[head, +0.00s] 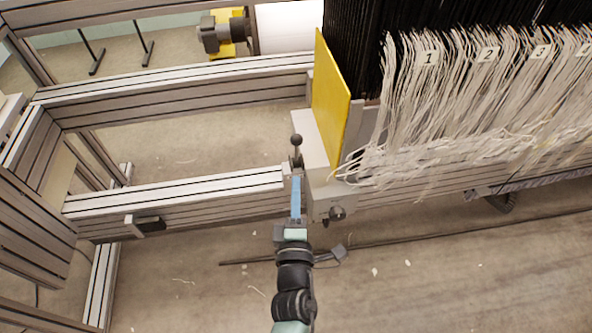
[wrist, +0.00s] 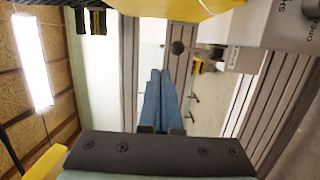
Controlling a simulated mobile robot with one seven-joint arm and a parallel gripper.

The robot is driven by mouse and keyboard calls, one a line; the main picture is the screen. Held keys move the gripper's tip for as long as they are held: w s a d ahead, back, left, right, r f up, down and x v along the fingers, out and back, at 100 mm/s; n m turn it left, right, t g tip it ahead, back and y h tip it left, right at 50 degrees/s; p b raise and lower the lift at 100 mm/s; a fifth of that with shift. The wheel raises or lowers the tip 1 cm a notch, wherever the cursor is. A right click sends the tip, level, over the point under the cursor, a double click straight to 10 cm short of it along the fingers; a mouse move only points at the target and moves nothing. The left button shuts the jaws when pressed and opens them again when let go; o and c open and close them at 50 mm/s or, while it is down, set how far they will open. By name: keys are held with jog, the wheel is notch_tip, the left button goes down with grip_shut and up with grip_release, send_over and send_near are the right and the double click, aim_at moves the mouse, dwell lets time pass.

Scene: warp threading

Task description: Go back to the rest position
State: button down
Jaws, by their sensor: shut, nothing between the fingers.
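My gripper (head: 296,182) reaches up from the bottom middle of the head view, with its blue fingers together and empty. In the wrist view its fingers (wrist: 160,74) also lie side by side, with nothing between them. A lever with a black ball knob (head: 296,140) stands on a grey box (head: 318,160) just beyond the fingertips in the head view. The knob also shows in the wrist view (wrist: 177,47), close to the fingertips. I cannot tell whether the fingers touch the lever.
A yellow plate (head: 331,100) stands on the grey box. White warp threads (head: 450,90) with numbered tags hang at the right. Aluminium frame beams (head: 180,203) run across the left. A rod (head: 460,233) crosses the floor. The floor at bottom right (head: 450,290) is mostly clear.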

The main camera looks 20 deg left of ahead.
jog(key=shift+s+d, duration=0.2)
jog(key=shift+s, duration=0.2)
jog(key=shift+r, duration=0.1)
jog(key=w+d+r+m+t+h, duration=0.2)
jog(key=d+r+m, duration=0.2)
jog(key=r, duration=0.7)
jog(key=w+d+r+m+t+h, duration=0.25)
jog(key=r+m, duration=0.25)
jog(key=r, duration=0.7)
jog(key=w+d+r+m+t+h, duration=0.2)
jog(key=d+r+m, duration=0.2)
jog(key=r, duration=0.7)
jog(key=s+d+r+m+t, duration=0.1)
jog(key=s+d+r+m, duration=0.15)
jog(key=s+r, duration=0.4)
jog(key=s+d+r+m+t+h, duration=0.1)
jog(key=s+r+m+t, duration=0.2)
jog(key=r, duration=0.6)
jog(key=s+d+r+m, duration=0.2)
jog(key=s+r+m, duration=0.25)
jog(key=r, duration=0.35)
notch_tip(320, 180, up, 25)
jog(key=s+p, duration=0.1)
jog(key=p, duration=2.3)
jog(key=shift+a+f+n, duration=0.15)
jog(key=shift+a+n, duration=0.1)
jog(key=shift+n, duration=0.05)
jog(key=shift+a, duration=0.1)
